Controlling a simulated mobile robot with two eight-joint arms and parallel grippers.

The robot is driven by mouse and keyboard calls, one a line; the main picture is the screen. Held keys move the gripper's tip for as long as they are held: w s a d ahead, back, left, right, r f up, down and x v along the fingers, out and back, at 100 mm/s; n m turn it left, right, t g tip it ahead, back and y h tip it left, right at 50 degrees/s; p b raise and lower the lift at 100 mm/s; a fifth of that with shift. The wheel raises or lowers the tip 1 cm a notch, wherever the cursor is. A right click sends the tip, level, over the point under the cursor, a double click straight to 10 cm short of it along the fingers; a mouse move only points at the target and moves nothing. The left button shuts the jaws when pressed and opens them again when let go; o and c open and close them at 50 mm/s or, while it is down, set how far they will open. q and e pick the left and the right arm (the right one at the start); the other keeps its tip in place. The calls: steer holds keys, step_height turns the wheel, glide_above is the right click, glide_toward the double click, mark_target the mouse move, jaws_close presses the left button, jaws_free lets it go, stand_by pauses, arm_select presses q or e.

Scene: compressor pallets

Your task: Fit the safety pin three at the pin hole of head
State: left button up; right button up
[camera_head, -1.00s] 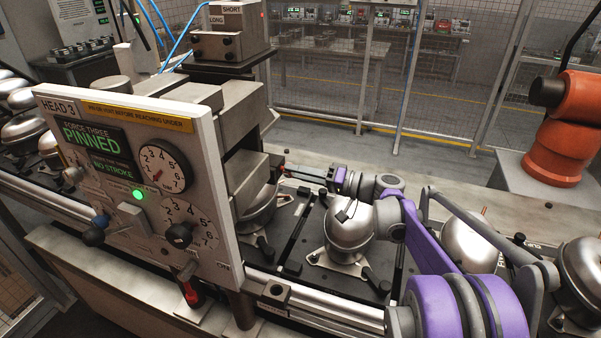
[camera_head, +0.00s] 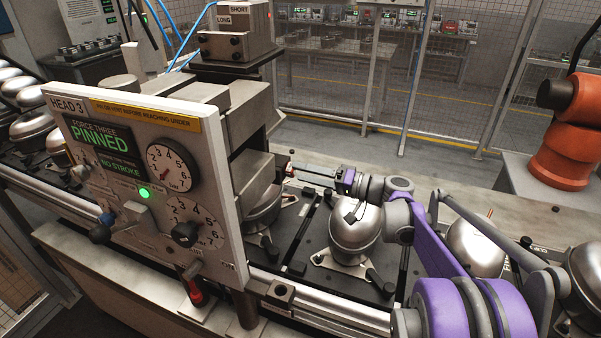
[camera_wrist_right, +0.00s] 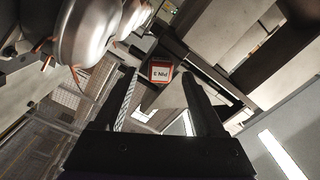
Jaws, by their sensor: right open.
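The head (camera_head: 240,130) stands at left behind a panel marked HEAD 3 (camera_head: 150,180), whose screen reads FORCE THREE PINNED and NO STROKE. Safety pin three shows as a red-edged tag reading PIN 3 (camera_wrist_right: 161,72) in the right wrist view. It is end-on at the head's side; its shank and the pin hole are hidden. A small red part shows there in the head view (camera_head: 288,168). My right gripper (camera_wrist_right: 160,80) is open, with its fingers either side of the tag, apparently apart from it. In the head view, the right gripper (camera_head: 305,174) points left at the head. My left gripper is out of view.
A silver compressor (camera_head: 353,235) stands on a dark pallet just below my right wrist, with more compressors at right. A red handle (camera_head: 196,292) hangs under the panel. An orange robot (camera_head: 565,135) stands at right behind the line. A mesh fence closes off the back.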

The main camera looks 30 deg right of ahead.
steer(key=v, duration=0.9)
steer(key=shift+b, duration=0.3)
steer(key=shift+s+d, duration=0.1)
